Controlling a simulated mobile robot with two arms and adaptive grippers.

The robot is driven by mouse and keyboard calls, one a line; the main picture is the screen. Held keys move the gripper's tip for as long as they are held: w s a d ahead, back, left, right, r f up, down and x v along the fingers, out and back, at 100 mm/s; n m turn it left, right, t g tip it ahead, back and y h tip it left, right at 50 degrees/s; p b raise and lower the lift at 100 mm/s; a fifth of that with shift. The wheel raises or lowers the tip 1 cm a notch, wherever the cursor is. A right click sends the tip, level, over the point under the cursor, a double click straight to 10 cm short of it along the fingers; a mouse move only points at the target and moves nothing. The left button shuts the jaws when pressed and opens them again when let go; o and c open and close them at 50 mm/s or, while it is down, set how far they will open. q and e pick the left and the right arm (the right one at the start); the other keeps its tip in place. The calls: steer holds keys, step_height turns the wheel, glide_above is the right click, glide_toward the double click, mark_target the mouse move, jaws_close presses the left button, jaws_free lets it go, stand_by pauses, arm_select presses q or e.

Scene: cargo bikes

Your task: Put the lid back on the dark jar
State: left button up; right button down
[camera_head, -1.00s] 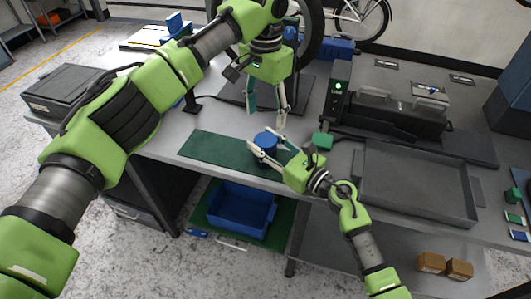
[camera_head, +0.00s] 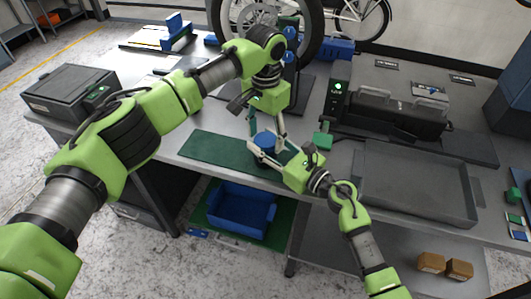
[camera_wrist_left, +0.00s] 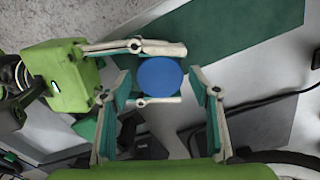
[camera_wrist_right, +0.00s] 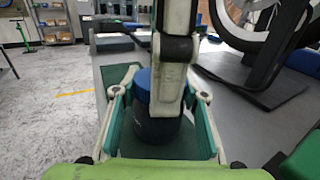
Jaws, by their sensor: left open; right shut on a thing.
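The dark jar (camera_wrist_right: 158,130) stands upright at the front of the bench, with the blue lid (camera_wrist_left: 160,77) on its top. The lid also shows in the head view (camera_head: 265,139) and the right wrist view (camera_wrist_right: 144,86); I cannot tell how firmly it sits. My right gripper (camera_head: 264,150) is shut on the jar from the front right, with one finger on each side. My left gripper (camera_head: 268,133) is open and points down over the jar. In the left wrist view its fingers (camera_wrist_left: 154,92) are spread to either side of the lid, which looks clear of them.
A green mat (camera_head: 215,150) lies under and left of the jar. A grey tray (camera_head: 417,216) is at the right, and a black machine (camera_head: 390,115) stands behind it. A bike wheel (camera_head: 228,20) rises at the back. A blue bin (camera_head: 240,208) sits below the bench.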

arm_select(q)
steer(key=c, duration=1.2)
arm_select(e)
steer(key=shift+f, duration=0.1)
arm_select(q)
steer(key=shift+o, duration=0.2)
steer(key=shift+m, duration=1.7)
steer(key=o, duration=1.2)
steer(key=shift+r, duration=2.25)
steer(key=o, duration=0.6)
